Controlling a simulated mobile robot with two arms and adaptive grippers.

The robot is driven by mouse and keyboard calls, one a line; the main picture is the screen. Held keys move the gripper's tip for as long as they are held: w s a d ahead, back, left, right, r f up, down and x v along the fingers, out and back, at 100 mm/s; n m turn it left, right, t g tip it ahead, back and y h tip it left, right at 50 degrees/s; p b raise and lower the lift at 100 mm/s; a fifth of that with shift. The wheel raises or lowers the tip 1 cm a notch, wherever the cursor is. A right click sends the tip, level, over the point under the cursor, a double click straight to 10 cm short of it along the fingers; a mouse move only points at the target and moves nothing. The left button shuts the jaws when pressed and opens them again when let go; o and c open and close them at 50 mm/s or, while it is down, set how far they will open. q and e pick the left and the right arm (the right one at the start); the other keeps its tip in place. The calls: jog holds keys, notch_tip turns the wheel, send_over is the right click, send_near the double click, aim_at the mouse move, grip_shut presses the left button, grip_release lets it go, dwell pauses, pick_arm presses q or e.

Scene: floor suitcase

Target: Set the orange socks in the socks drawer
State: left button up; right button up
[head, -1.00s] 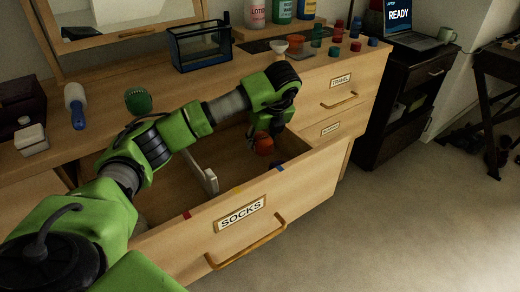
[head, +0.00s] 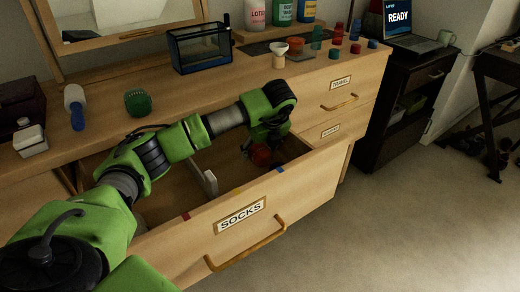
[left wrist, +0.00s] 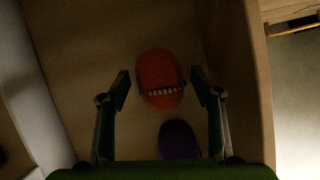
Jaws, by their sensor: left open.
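The socks drawer (head: 240,217), with a "SOCKS" label, is pulled open. The orange socks (head: 261,155), a rolled bundle, are low inside its right part, below my left gripper (head: 263,140). In the left wrist view the orange socks (left wrist: 160,72), with a pale striped band, lie between the fingertips of my left gripper (left wrist: 161,86), with a gap on each side. The gripper is open. A dark purple bundle (left wrist: 180,138) lies beside the orange socks, partly hidden by the gripper. My right gripper is not in view.
A white divider (head: 207,180) stands in the drawer. A dark cabinet (head: 410,110) stands right; floor in front is clear.

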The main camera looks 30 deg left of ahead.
pick_arm(q)
jog(key=shift+r, duration=0.2)
jog(key=p+v, duration=0.1)
jog(key=v, duration=1)
jog(key=shift+d+r, duration=0.2)
jog(key=shift+r, duration=0.05)
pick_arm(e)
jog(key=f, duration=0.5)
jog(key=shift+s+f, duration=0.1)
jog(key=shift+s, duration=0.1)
pick_arm(q)
jog(key=shift+s, duration=0.15)
